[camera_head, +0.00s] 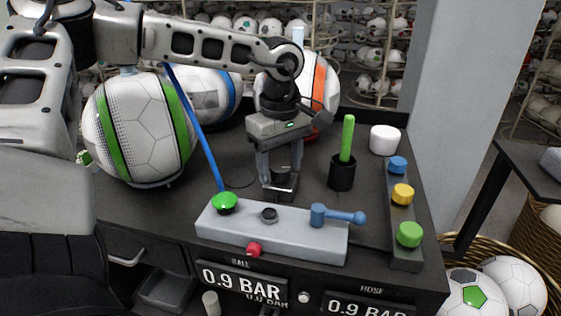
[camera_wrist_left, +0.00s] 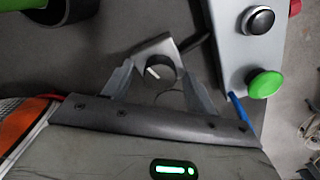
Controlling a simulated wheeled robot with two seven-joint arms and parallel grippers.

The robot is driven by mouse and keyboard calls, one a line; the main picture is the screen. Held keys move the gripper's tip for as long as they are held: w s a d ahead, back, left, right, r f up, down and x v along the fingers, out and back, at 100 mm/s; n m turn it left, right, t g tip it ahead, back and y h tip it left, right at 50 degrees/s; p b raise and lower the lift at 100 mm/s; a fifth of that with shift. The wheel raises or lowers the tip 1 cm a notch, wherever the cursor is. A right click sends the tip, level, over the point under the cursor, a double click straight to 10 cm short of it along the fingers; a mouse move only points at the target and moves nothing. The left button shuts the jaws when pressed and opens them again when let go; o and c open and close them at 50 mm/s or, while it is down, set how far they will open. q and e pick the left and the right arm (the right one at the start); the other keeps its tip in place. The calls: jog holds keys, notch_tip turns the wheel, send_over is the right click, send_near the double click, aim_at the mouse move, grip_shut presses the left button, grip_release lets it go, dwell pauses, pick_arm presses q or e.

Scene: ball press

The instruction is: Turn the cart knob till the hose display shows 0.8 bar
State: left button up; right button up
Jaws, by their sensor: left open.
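A dark round knob with a white mark (camera_wrist_left: 160,70) sits in a grey bracket (camera_wrist_left: 150,48) on the cart top. My left gripper (camera_head: 280,178) points down over it, open, with one finger on each side of the knob in the left wrist view (camera_wrist_left: 152,80). I cannot tell whether the fingers touch it. In the head view the fingers partly hide the knob. The hose display (camera_head: 368,306) on the cart front reads 0.9 BAR and is cut by the lower edge. The ball display (camera_head: 242,281) also reads 0.9 BAR. My right gripper is not in view.
A grey control block (camera_head: 290,238) with a green button, a dark button and a blue lever stands in front of the gripper. A black cup (camera_head: 342,172) with a green stick is to the right. A green-striped ball (camera_head: 138,128) sits at the left.

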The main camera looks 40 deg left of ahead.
pick_arm(q)
jog(key=c, duration=1)
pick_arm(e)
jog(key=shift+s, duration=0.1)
pick_arm(q)
jog(key=shift+f, duration=0.1)
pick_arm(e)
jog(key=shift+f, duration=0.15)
pick_arm(q)
jog(key=shift+n+b, duration=0.5)
jog(key=shift+b, duration=0.4)
jog(key=shift+f+n+b, duration=0.1)
jog(key=shift+n+b, duration=1.75)
jog(key=shift+n, duration=0.55)
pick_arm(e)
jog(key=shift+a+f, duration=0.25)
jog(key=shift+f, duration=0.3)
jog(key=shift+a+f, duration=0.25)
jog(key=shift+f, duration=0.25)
pick_arm(q)
jog(key=shift+r, duration=0.2)
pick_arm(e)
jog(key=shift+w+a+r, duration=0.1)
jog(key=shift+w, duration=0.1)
